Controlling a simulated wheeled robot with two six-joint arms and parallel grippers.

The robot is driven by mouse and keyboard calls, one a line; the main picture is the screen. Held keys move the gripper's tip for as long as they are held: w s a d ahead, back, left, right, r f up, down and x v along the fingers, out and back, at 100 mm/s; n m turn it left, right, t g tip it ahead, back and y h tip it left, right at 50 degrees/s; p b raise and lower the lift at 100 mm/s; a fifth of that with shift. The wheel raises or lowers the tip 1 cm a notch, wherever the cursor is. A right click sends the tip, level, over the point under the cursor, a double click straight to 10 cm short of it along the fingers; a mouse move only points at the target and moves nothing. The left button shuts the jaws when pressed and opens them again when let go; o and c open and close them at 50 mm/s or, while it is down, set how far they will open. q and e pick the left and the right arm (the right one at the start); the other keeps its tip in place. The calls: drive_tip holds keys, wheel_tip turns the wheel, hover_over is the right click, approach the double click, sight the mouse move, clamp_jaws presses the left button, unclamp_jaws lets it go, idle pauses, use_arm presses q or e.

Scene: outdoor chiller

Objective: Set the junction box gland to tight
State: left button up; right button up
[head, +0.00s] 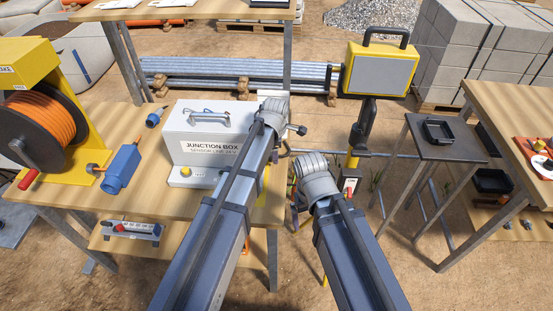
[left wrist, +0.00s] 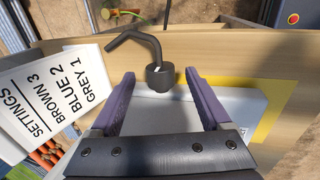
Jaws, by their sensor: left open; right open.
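The junction box (head: 210,146) is a pale grey box with a handle on its lid, standing on the wooden bench. The gland, a black cylinder with a bent black rod (left wrist: 160,77), shows in the left wrist view. My left gripper (left wrist: 160,72) is open, with its two purple-grey fingers on either side of the cylinder near their tips. I cannot tell whether they touch it. In the head view my left forearm covers the box's right side. My right gripper (head: 296,205) is open, small and partly hidden by its wrist, right of the bench.
A blue connector (head: 122,168) and a yellow orange-cable reel (head: 48,100) stand left of the box. A yellow work lamp (head: 380,68) stands at the back right. A small side table (head: 440,145) holds a black tray.

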use_arm(q)
drive_tip(key=shift+b+x, duration=0.95)
drive_tip(key=shift+x, duration=0.55)
use_arm(e)
wheel_tip(320, 180, down, 3)
drive_tip(key=shift+r, duration=0.1)
use_arm(q)
drive_tip(key=shift+r, duration=0.1)
drive_tip(key=shift+c, duration=0.4)
clamp_jaws()
